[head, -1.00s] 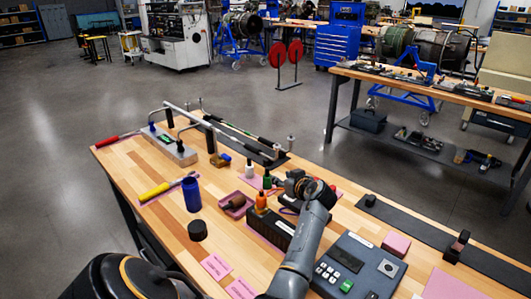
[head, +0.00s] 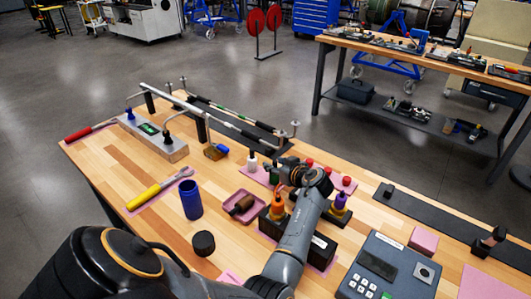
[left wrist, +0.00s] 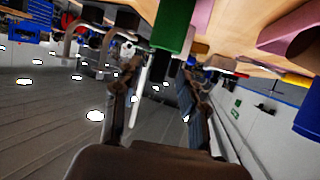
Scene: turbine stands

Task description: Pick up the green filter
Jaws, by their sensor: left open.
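The green filter (head: 274,174) stands near the middle of the bench, just right of a small white bottle (head: 252,161). In the head view my left gripper (head: 283,167) is at it and hides most of it. In the left wrist view the green filter (left wrist: 173,25) shows large at the top, around the fingertips of my open left gripper (left wrist: 158,78). I cannot tell whether the fingers touch it. My right gripper is not in view.
A pink tray (head: 228,211), blue cup (head: 191,200) and black cap (head: 203,243) are to the left. A metal rail (head: 205,112) runs behind.

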